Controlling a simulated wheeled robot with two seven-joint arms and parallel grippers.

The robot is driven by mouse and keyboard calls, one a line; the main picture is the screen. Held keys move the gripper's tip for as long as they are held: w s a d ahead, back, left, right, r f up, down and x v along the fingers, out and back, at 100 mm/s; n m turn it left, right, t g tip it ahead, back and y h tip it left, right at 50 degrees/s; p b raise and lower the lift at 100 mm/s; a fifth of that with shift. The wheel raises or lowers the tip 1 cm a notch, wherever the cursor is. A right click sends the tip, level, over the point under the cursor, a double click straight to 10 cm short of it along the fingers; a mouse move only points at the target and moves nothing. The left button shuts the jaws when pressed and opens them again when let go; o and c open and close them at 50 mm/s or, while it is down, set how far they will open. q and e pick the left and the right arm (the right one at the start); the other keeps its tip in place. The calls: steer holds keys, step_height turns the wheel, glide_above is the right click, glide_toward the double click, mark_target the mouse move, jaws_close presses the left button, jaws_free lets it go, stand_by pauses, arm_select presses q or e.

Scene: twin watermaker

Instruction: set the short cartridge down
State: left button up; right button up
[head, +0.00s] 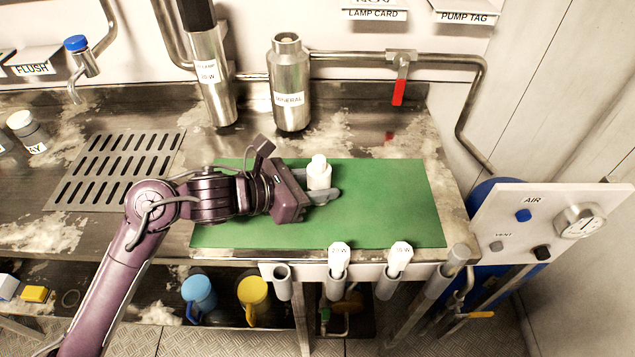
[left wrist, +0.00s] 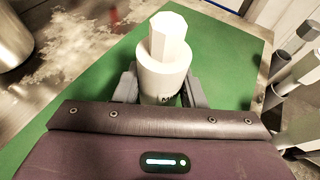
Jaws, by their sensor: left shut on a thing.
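The short cartridge (head: 319,174) is a white cylinder with a narrower faceted top. It stands upright over the green mat (head: 400,200) on the metal bench. My left gripper (head: 322,192) comes in from the left and is shut on the cartridge, with a grey finger on each side of it. My right gripper is not in view.
A steel MINERAL bottle (head: 289,90) and a tall steel cylinder (head: 212,85) stand behind the mat. Two white labelled cartridges (head: 339,258) (head: 399,257) sit in holders along the front edge. The mat's right part is clear. An AIR panel (head: 540,225) stands at the right.

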arm_select(q)
steer(key=o, duration=1)
steer(key=shift+o, duration=0.3)
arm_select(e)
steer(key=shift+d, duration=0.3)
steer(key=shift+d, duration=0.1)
arm_select(q)
steer(key=shift+r+p, duration=0.35)
steer(key=shift+p, duration=0.2)
steer(key=v, duration=0.3)
steer(key=b+v, duration=0.1)
steer(key=v, duration=0.3)
steer(key=b+v, duration=0.1)
steer(key=v, duration=0.2)
steer(key=shift+s+a+f, duration=0.1)
steer(key=shift+s+a, duration=0.15)
steer(key=shift+a, duration=0.15)
steer(key=shift+s+a+r, duration=0.2)
steer(key=shift+a+r, duration=0.05)
steer(key=shift+a, duration=0.1)
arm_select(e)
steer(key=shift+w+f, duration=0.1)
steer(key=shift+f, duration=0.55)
